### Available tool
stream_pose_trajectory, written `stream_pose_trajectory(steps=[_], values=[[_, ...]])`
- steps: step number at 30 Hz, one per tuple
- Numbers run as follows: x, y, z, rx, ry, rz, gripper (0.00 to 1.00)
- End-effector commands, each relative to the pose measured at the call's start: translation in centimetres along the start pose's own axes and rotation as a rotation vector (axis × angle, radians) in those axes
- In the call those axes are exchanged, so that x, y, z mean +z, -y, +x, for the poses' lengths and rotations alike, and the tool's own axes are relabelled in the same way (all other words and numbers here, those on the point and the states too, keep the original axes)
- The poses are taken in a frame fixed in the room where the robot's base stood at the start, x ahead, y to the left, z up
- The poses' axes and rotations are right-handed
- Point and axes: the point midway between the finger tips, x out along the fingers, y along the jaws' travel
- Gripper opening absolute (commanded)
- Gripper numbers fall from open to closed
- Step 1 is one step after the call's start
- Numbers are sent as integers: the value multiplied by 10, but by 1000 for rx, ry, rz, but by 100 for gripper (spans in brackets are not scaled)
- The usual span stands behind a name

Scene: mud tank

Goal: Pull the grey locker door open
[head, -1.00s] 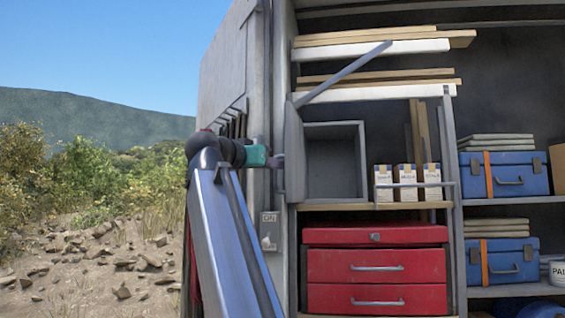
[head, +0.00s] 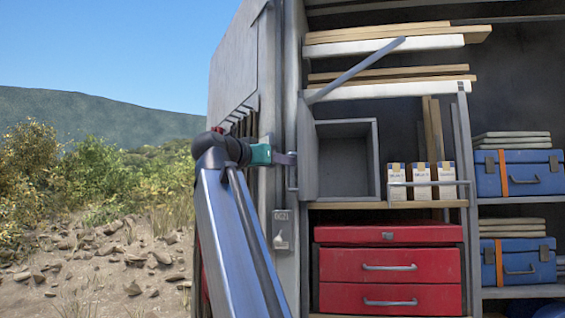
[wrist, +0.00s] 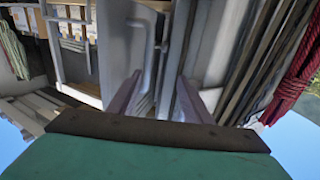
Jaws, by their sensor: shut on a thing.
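The grey locker (head: 375,130) stands on a shelf in the head view, with its dark inside showing empty. Its grey door (head: 309,150) stands open, swung out at the left side of the opening and seen nearly edge-on. The door panel (wrist: 122,45) also shows in the wrist view with its bar handle (wrist: 149,55). My gripper (head: 288,159) is at the handle on the door's left face. In the wrist view my gripper (wrist: 160,100) has its two fingers either side of the handle, shut on it. The exact contact is partly hidden.
Small cartons (head: 421,180) behind a rail stand right of the locker. A red drawer chest (head: 389,268) is below. A diagonal strut (head: 355,70) crosses above.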

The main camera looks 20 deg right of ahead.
Motion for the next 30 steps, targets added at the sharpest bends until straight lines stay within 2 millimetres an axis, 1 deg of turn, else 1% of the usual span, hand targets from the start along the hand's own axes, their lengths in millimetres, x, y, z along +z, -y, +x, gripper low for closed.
stream_pose_trajectory(steps=[1, 5, 8, 19, 20, 21, 30], values=[[2, 13, -4, -27, 2, 0, 28], [2, 16, -8, -26, 1, 0, 29], [2, 19, -11, -26, 1, 0, 31], [2, 29, -25, -26, 1, 0, 47], [2, 30, -26, -26, 1, 0, 47], [2, 31, -27, -27, 1, 0, 28], [1, 34, -37, -16, 0, 2, 28]])
